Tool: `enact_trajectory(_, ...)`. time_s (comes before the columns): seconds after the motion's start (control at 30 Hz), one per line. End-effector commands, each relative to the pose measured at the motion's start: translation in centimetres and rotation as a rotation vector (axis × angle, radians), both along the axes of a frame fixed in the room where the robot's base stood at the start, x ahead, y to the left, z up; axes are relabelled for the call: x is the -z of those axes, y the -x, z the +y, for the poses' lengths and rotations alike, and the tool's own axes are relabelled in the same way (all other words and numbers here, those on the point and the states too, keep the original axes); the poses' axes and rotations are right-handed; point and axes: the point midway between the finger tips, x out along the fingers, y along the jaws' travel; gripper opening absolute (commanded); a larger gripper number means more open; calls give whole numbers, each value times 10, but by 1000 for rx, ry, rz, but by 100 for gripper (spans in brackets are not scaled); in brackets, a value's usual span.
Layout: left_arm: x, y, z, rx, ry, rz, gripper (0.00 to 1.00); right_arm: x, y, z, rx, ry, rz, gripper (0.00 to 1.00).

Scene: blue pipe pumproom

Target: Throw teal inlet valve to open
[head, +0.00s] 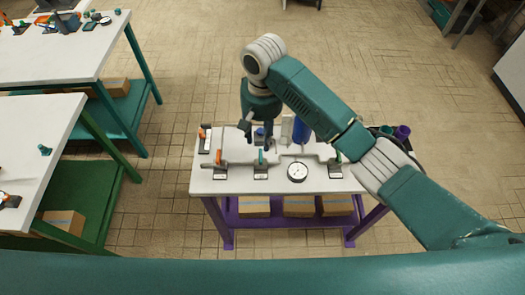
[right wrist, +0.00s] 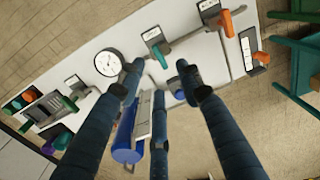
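Two teal-green valve levers stand on the white pipe table. One lever (head: 261,158) is near the middle, next to a label plate; it also shows in the right wrist view (right wrist: 160,56). The other lever (head: 337,158) is at the right end, also in the right wrist view (right wrist: 69,104). The labels are too small to read, so I cannot tell which is the inlet valve. My right gripper (head: 258,137) is above the table, just behind the middle lever. In the right wrist view its fingers (right wrist: 160,74) are spread and empty, apart from the lever. My left gripper is out of view.
Orange levers (head: 218,157) (head: 203,133) stand at the left of the table (head: 208,185). A gauge (head: 297,171) lies right of the middle lever. A blue cylinder (head: 302,130) stands behind it. Other workbenches (head: 60,60) stand at the left.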

Motion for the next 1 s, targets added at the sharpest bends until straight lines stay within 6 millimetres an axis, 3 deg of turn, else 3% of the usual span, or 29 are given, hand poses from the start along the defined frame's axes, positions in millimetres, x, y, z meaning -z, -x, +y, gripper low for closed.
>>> enact_trajectory(0.1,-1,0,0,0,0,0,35,-10,-8,-4,22,28,1,35)
enact_trajectory(0.2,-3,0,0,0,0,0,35,-5,-8,-5,27,32,5,35)
enact_trajectory(0.7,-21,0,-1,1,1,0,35,80,-7,-4,26,31,4,35)
enact_trajectory(1.0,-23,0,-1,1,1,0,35,97,-8,-4,24,29,1,35)
